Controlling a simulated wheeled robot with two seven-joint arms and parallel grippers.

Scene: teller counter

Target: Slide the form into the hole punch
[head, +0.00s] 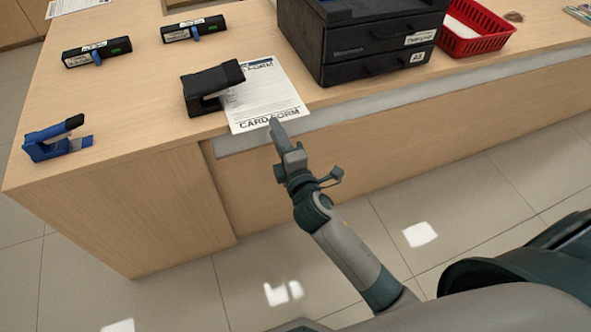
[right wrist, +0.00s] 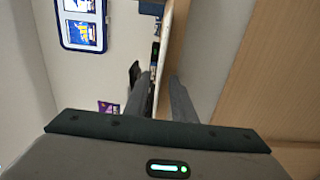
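The form (head: 266,97), a white printed sheet marked CARD FORM, lies on the counter with its front edge at the counter's front edge. The black hole punch (head: 207,90) stands against the form's left side. The punch's head hides part of that side, so I cannot tell whether the paper is in its slot. My right gripper (head: 275,122) is at the form's front edge. In the right wrist view its two fingers (right wrist: 163,100) stand apart, with a thin pale edge showing between them; they do not look closed on it. My left gripper is not in view.
A blue stapler-like tool (head: 57,139) stands at the counter's left end. Two black devices with labels (head: 97,52) (head: 194,30) lie behind. A black drawer unit (head: 365,40) stands close to the form's right; a red basket (head: 474,30) is beyond it.

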